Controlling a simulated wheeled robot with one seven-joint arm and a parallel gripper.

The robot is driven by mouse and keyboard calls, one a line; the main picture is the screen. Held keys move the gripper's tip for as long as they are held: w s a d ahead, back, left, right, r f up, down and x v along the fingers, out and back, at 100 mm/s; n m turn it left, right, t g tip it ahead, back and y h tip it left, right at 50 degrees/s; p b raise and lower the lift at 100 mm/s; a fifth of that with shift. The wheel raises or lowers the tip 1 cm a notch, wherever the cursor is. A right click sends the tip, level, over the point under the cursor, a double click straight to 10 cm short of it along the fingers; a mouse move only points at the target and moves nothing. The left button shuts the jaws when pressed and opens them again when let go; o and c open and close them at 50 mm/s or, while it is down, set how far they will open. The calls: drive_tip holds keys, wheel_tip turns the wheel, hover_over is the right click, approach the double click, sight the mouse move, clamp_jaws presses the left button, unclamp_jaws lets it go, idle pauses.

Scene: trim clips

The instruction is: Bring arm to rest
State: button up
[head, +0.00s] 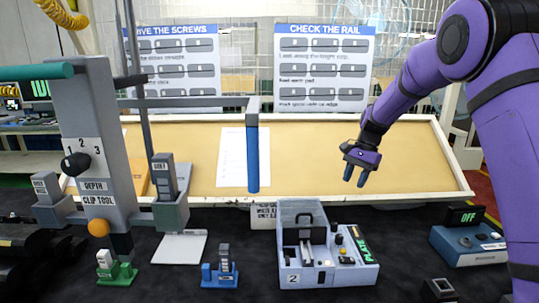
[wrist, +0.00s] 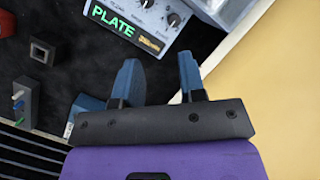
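My purple arm (head: 409,86) reaches in from the right in the head view. My gripper (head: 354,178) hangs above the tan board, pointing down, clear of everything on the bench. In the wrist view my gripper (wrist: 157,75) shows two blue fingers standing apart with a gap between them. Nothing is held between the fingers.
On the dark bench stand a grey clip tool (head: 96,150), a grey box marked 2 (head: 304,278), a blue holder (head: 220,278), a green holder (head: 117,274) and a unit with an OFF display (head: 468,242). The tan board (head: 310,150) lies behind. Two instruction sheets hang at the back.

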drive_tip(key=s+d+r+n+t+h, duration=0.1)
drive_tip(key=s+r+n+t, duration=0.25)
drive_tip(key=s+r, duration=1.45)
drive_tip(key=s+d+f+n+t+h, duration=0.1)
drive_tip(key=s+n, duration=0.1)
drive_tip(key=s, duration=1)
drive_tip(key=s+d+f+n+t+h, duration=0.1)
drive_tip(key=s+n+t, duration=0.1)
drive_tip(key=s, duration=0.9)
drive_tip(key=shift+s+f+n, duration=0.2)
drive_tip(key=shift+s+n, duration=0.2)
drive_tip(key=shift+n, duration=0.45)
